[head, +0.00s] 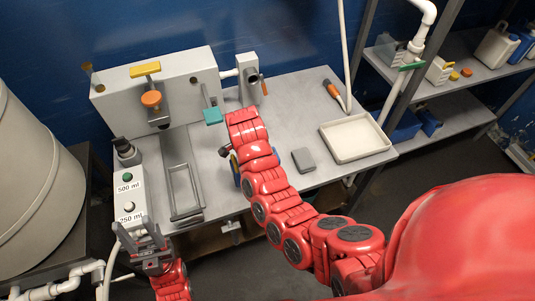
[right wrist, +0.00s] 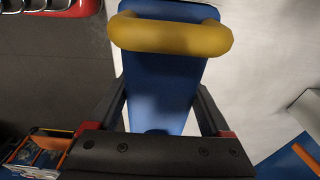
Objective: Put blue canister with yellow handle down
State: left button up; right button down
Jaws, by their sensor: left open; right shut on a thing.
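The blue canister (right wrist: 165,75) with its yellow handle (right wrist: 172,36) fills the middle of the right wrist view. My right gripper (right wrist: 163,104) is shut on it, with one dark finger on each side of the blue body. In the head view my red right arm hides most of the canister; a blue sliver (head: 235,170) shows at the arm's left edge, over the grey table (head: 320,185). I cannot tell whether its base touches the table. My left gripper (head: 149,236) is open and empty beside the box with the 250 ml and 500 ml buttons.
A grey machine (head: 190,90) stands along the table's back. A metal frame (head: 187,192) lies left of the arm. A small grey block (head: 304,160) and a cream tray (head: 355,138) are to the right.

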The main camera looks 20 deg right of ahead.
jog(key=w+d+p, duration=0.2)
jog(key=w+d, duration=0.4)
jog(key=shift+f, duration=0.3)
jog(key=shift+d+f, duration=0.1)
jog(key=shift+f, duration=0.75)
jog(key=shift+w+f+b, duration=0.15)
jog(key=shift+f+b, duration=0.25)
jog(key=shift+f, duration=0.5)
